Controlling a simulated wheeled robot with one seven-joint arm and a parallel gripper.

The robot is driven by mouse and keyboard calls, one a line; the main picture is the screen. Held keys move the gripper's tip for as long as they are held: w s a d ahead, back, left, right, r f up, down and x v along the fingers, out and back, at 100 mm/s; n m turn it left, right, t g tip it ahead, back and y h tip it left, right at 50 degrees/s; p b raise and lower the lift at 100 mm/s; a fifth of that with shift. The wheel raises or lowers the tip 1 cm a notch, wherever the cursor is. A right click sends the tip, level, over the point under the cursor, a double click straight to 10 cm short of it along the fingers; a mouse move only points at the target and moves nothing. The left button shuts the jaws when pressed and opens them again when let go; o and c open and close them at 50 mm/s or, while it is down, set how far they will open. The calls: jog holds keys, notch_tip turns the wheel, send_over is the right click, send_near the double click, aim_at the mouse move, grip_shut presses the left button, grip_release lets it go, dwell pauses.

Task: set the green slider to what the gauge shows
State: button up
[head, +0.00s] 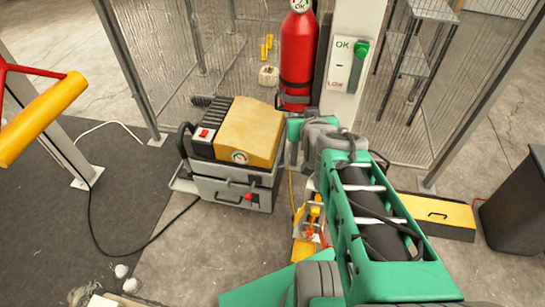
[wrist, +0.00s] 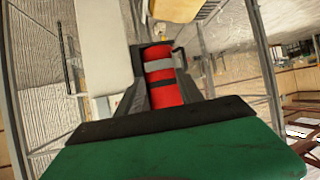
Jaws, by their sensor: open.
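The green slider (head: 362,49) sits at the top of its slot on a white post panel (head: 343,64), beside the OK mark. LOW is printed at the bottom. A round gauge (head: 239,157) is on the front of the yellow-topped machine (head: 250,128); its needle is too small to read. The red cylinder (head: 297,60) has a round dial (head: 300,4) marked OK, partly cut off by the top edge. My gripper (wrist: 160,90) is open in the wrist view, with the red cylinder (wrist: 162,72) seen beyond its jaws. In the head view my arm largely hides it.
A wire fence (head: 250,45) stands behind the machine. A metal shelf (head: 408,52) is right of the panel. A yellow case (head: 437,215) and a dark bin (head: 515,205) are at right. A black cable (head: 125,250) crosses the floor at left.

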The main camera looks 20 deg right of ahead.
jog(key=s+a+f+n+g+y, duration=0.1)
jog(key=s+a+f+g, duration=0.1)
jog(key=a, duration=0.3)
jog(key=s+a+f+n+g+y, duration=0.1)
jog(key=s+a+f+g+y, duration=0.1)
jog(key=a, duration=0.4)
jog(key=shift+s+f+n+g+y, duration=0.3)
jog(key=shift+s+f+g, duration=0.1)
jog(key=shift+s+f, duration=0.2)
jog(key=shift+a, duration=0.1)
jog(key=s+a+n+g, duration=0.1)
jog(key=s+a+g, duration=0.2)
jog(key=s+a, duration=0.2)
jog(key=shift+s+f+y, duration=0.15)
jog(key=shift+s+y, duration=0.15)
jog(key=shift+s, duration=0.3)
